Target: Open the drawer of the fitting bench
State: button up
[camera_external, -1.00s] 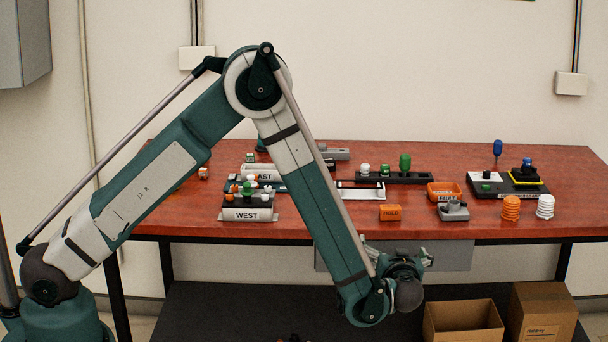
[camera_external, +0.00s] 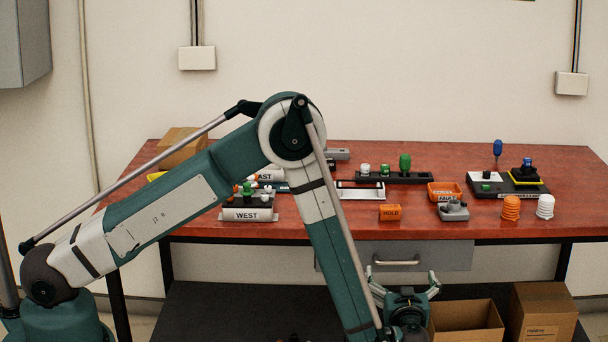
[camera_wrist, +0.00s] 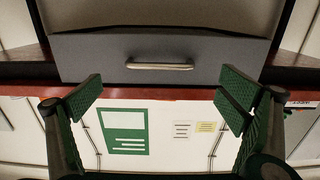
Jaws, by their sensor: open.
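The fitting bench (camera_external: 300,229) has a red top and dark legs. Its grey drawer (camera_external: 440,256) hangs under the front edge and looks shut, with a pale bar handle (camera_external: 396,262). In the wrist view, the grey drawer front (camera_wrist: 90,58) fills the upper part, with the horizontal handle (camera_wrist: 160,66) near its middle. My gripper (camera_external: 403,281) is open and empty, in front of the bench and just below the handle in the external view. In the wrist view, the two green finger pads (camera_wrist: 162,92) are wide apart, with the handle centred between them and not touched.
Cardboard boxes (camera_external: 465,322) stand on the dark lower shelf, close to the right of my gripper. The bench top carries a WEST tray (camera_external: 247,215), an orange HOLD block (camera_external: 390,213) and several small fixtures. The space directly before the drawer looks clear.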

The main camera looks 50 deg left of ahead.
aim_at(398, 264)
jog(key=shift+a, duration=0.1)
jog(key=shift+b+x, duration=0.85)
jog(key=shift+x, duration=3)
jog(key=c, duration=1.2)
jog(key=b+v, duration=0.1)
jog(key=v, duration=2.5)
jog(key=shift+b, duration=0.3)
jog(key=shift+r, duration=0.1)
jog(key=o, duration=1.2)
